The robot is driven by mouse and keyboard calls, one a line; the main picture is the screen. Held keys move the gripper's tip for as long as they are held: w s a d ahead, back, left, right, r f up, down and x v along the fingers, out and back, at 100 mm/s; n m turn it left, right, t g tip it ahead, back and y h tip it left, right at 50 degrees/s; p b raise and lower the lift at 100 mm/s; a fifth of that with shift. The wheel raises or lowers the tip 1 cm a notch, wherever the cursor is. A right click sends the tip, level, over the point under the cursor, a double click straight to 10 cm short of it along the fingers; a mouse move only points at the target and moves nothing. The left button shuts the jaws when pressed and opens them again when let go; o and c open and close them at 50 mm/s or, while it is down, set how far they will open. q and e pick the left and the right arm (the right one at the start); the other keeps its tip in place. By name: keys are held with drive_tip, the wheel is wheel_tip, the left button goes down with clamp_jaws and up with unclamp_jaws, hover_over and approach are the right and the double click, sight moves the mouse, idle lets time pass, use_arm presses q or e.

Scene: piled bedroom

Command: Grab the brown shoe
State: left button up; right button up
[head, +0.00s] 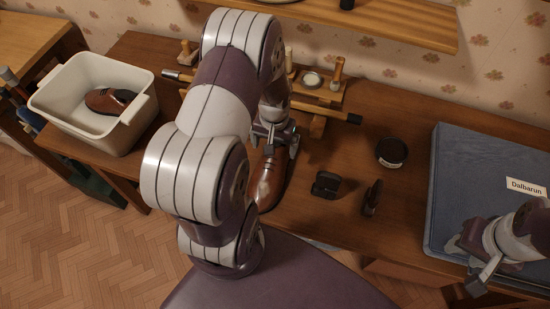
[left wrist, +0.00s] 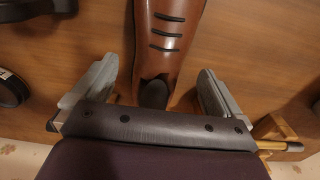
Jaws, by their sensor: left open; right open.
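A brown leather shoe (head: 266,178) lies on the wooden desk in the middle of the head view, partly hidden by my left arm. My left gripper (head: 274,140) is over one end of it. In the left wrist view the shoe (left wrist: 166,45) lies between the two open fingers of my left gripper (left wrist: 158,70), with a gap on each side. A second brown shoe (head: 104,101) sits inside a white bin at the left. My right gripper (head: 468,265) is open and empty at the lower right, by the blue case.
The white bin (head: 88,137) stands at the desk's left end. A wooden rack (head: 325,91) with a dark rod is behind the shoe. Small dark items (head: 326,185) and a round tin (head: 392,151) are to its right. A blue case (head: 476,172) covers the right side.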

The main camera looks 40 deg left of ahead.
use_arm(q)
drive_tip(key=f, duration=0.5)
drive_tip(key=shift+s+p, duration=0.25)
drive_tip(key=shift+p, duration=0.15)
drive_tip(key=shift+w+f, duration=0.1)
drive_tip(key=shift+f, duration=0.15)
drive_tip(key=shift+r, duration=0.1)
drive_tip(key=c, duration=1.3)
drive_tip(key=shift+c, duration=0.2)
